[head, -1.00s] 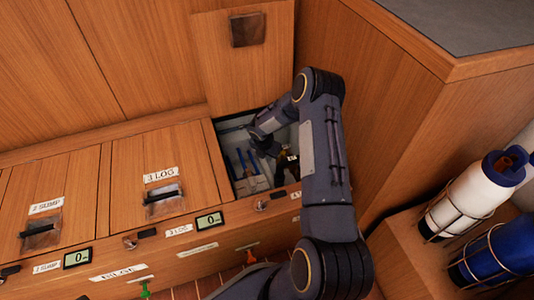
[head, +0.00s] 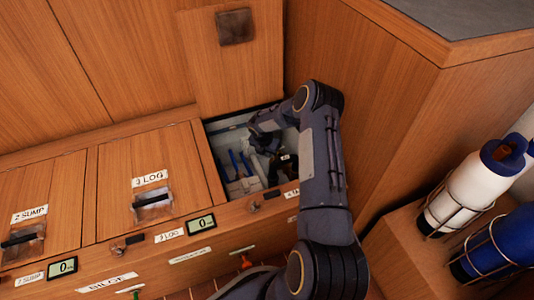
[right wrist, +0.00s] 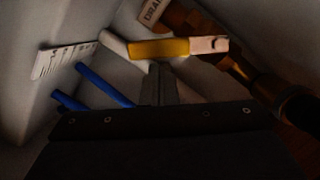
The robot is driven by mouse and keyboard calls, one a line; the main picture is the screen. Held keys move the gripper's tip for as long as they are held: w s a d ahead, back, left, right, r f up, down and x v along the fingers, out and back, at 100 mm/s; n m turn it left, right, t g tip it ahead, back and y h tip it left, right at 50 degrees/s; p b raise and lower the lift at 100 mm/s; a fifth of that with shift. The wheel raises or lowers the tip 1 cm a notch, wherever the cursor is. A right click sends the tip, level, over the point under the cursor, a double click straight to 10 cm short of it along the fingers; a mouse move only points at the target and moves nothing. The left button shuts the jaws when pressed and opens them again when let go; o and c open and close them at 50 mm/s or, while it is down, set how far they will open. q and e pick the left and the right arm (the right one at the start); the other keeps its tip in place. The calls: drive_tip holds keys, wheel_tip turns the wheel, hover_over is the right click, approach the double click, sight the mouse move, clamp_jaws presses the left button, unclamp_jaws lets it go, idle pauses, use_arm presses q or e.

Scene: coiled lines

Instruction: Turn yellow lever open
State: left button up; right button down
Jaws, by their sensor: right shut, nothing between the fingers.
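The yellow lever (right wrist: 160,48), with a pale tip, lies nearly level in the right wrist view, inside the open compartment (head: 212,148). I cannot make it out in the head view. My right gripper (right wrist: 158,80) is shut and empty, its fingers just below the lever in the picture; I cannot tell whether they touch it. In the head view my right gripper (head: 264,143) reaches down inside the compartment, its fingertips mostly hidden. My left gripper is not in view.
Blue handles (right wrist: 105,85) and a white notched piece (right wrist: 65,58) lie left of the lever. A bronze pipe (right wrist: 225,55) runs at right, with a partly cut-off label (right wrist: 152,10). The raised lid (head: 240,65) stands behind the opening. Caged bottles (head: 478,185) stand at right.

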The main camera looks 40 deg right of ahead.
drive_tip(key=shift+w+d, duration=0.3)
drive_tip(key=shift+w, duration=0.05)
idle(0.3)
drive_tip(key=shift+w+d, duration=0.4)
drive_tip(key=shift+d, duration=0.15)
drive_tip(key=shift+w+d+b, duration=0.25)
drive_tip(key=shift+d+b, duration=0.05)
drive_tip(key=shift+d, duration=0.35)
drive_tip(key=shift+w+d+b, duration=0.2)
drive_tip(key=shift+d+b, duration=0.05)
drive_tip(key=shift+d, duration=0.5)
drive_tip(key=a, duration=0.1)
drive_tip(key=w+a, duration=0.1)
drive_tip(key=a, duration=0.1)
drive_tip(key=shift+a, duration=0.25)
drive_tip(key=w+p+v, duration=0.1)
drive_tip(key=p+v, duration=0.3)
drive_tip(key=v, duration=0.6)
drive_tip(key=shift+w+a, duration=0.3)
drive_tip(key=shift+w, duration=0.1)
